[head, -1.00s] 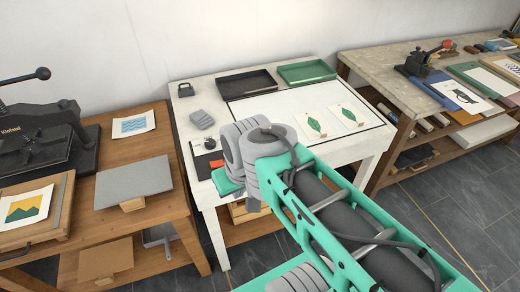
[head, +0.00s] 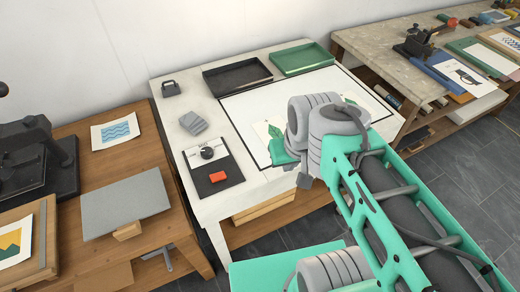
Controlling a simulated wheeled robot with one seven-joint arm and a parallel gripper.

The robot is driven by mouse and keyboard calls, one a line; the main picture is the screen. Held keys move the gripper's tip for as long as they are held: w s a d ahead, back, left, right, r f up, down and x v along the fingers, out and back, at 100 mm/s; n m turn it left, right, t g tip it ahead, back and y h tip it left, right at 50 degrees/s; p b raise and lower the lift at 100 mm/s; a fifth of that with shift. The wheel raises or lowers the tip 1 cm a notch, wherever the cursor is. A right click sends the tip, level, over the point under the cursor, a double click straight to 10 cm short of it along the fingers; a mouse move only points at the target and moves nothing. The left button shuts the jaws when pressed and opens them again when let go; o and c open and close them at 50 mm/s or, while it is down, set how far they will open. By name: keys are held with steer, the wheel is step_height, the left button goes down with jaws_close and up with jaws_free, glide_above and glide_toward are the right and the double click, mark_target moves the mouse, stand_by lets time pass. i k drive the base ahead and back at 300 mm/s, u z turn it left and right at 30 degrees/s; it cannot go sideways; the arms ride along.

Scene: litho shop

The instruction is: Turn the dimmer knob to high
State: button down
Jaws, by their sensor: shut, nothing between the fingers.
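The dimmer knob (head: 207,153) is a small round black knob on a pale plate. It is set in the dark control panel (head: 215,170) on the front left of the white table. A red switch (head: 217,177) sits below the knob on the same panel. Which way the knob points is too small to tell. My gripper (head: 304,181) is right of the panel, over the front of the table, clear of the knob. It is shut and empty; its fingertips are mostly hidden by my own wrist.
Grey blocks (head: 193,123) lie just behind the panel, with a small dark object (head: 171,89) farther back. A black tray (head: 237,78) and a green tray (head: 302,59) stand at the back. Leaf prints (head: 262,131) lie on the white surface, partly behind my arm. A wooden table stands left.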

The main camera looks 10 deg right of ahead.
mark_target(206, 153)
steer(key=k, duration=0.5)
steer(key=u, duration=0.65)
steer(key=i, duration=0.8)
steer(key=z, duration=0.15)
